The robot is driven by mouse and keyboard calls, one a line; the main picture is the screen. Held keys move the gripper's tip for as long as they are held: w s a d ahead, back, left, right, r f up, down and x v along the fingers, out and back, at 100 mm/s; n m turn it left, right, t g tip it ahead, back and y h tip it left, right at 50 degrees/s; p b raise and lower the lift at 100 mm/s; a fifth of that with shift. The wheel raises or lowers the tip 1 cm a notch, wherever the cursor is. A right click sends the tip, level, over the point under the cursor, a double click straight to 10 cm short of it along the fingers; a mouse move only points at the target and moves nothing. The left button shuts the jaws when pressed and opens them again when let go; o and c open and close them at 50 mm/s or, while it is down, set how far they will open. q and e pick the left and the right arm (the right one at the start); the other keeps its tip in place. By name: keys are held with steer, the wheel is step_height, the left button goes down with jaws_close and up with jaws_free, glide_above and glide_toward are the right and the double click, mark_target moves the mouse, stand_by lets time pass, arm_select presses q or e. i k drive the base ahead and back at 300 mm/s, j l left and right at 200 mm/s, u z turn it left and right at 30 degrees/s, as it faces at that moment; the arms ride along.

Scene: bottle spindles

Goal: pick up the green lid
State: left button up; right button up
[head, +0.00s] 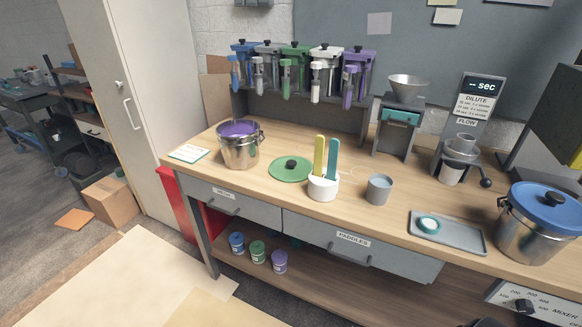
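Neither of my grippers shows in the head view.
The steel pot (240,152) holds something purple. The white cup (322,188) carries a yellow and a teal paddle. A grey cup (378,190), a grey tray (462,241) and a blue-lidded pot (532,232) stand to the right. Bottles (294,75) hang behind.

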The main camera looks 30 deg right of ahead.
mark_target(285, 169)
steer(key=i+j+z, duration=0.1)
steer(key=z, duration=0.65)
